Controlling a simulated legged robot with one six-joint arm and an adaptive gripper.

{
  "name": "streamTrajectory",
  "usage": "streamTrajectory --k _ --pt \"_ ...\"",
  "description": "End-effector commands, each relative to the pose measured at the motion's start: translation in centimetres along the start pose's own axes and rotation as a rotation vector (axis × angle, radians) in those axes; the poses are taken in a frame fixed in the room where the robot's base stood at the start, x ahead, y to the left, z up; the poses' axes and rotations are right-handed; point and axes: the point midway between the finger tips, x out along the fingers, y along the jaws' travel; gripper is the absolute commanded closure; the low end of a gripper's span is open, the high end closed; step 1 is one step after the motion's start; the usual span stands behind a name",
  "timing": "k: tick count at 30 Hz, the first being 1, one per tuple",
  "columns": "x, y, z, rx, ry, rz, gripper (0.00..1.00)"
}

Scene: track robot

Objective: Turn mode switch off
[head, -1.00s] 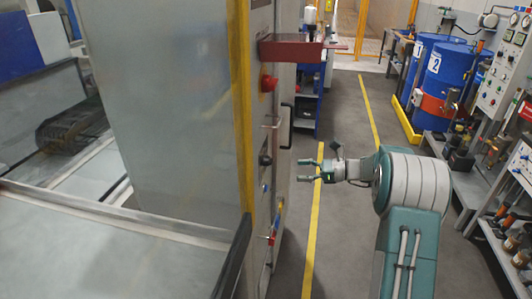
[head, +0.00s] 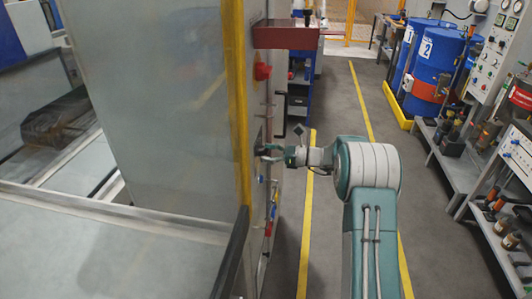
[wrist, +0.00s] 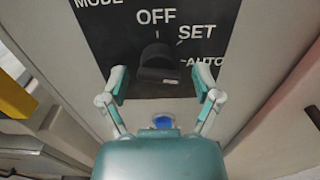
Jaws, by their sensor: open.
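The mode switch (wrist: 158,62) is a black knob on a black plate (wrist: 110,42) labelled MODE, OFF, SET and AUTO, seen in the wrist view. OFF stands above the knob, SET at its upper right and AUTO at its right. I cannot tell surely which mark the knob points to. My gripper (wrist: 160,85) is open, with one finger to the left and one to the right of the knob's lower part; contact cannot be told. In the head view my gripper (head: 262,152) reaches the cabinet face, and the knob is mostly hidden by it.
A blue button (wrist: 163,121) sits below the plate. On the cabinet (head: 180,110), a red knob (head: 262,71) and a red box (head: 285,36) are above my gripper. A blue barrel (head: 437,62) and shelves stand at right. The grey floor (head: 335,115) between is clear.

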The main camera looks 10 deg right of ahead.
Motion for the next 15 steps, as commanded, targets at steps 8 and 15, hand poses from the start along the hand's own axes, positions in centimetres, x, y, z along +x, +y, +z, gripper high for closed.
streamTrajectory --k 8,15 --pt "0.45 0.00 -0.01 0.000 0.001 0.000 0.19" --pt "0.43 -0.01 0.00 0.000 0.000 0.000 0.96"
